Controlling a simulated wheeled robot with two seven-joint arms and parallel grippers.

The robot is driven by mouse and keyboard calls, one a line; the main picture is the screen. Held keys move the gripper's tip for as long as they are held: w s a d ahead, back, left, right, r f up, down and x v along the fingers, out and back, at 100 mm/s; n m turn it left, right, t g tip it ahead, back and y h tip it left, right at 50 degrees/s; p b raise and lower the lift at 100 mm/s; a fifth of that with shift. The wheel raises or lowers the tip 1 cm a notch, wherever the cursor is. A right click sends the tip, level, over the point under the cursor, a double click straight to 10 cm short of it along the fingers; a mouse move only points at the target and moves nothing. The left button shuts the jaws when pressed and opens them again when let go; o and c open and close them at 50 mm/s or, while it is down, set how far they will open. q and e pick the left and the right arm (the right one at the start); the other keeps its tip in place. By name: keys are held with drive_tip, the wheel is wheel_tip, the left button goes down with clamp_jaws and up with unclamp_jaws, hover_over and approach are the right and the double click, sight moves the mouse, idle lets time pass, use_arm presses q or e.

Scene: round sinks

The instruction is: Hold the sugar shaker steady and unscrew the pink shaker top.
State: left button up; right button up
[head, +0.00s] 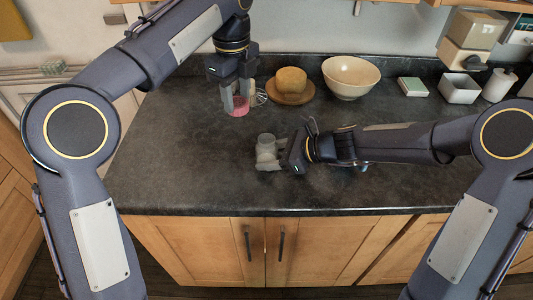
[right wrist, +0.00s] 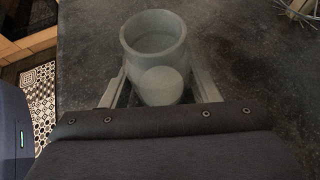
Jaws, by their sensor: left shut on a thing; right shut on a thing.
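The sugar shaker (head: 267,143) is a grey-green, open-mouthed vessel standing upright on the dark worktop. My right gripper (head: 270,160) is shut on its body from the right. In the right wrist view the shaker (right wrist: 153,38) shows an open round rim with no top on it, between the fingers (right wrist: 155,90). The pink shaker top (head: 238,106) is held by my left gripper (head: 236,98), behind and to the left of the shaker and apart from it. The left fingers hide part of the top.
A wire whisk (head: 260,97) lies close to the right of my left gripper. Behind are a loaf (head: 291,80) on a wooden board (head: 292,98) and a cream bowl (head: 350,77). A green-and-white box (head: 413,87) and white tub (head: 459,88) stand back right. The worktop's left front is clear.

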idle(0.3)
drive_tip(key=o, duration=1.2)
drive_tip(key=shift+d, duration=0.15)
drive_tip(key=shift+v, duration=4.25)
drive_tip(key=shift+d, duration=0.1)
drive_tip(key=shift+s, duration=0.15)
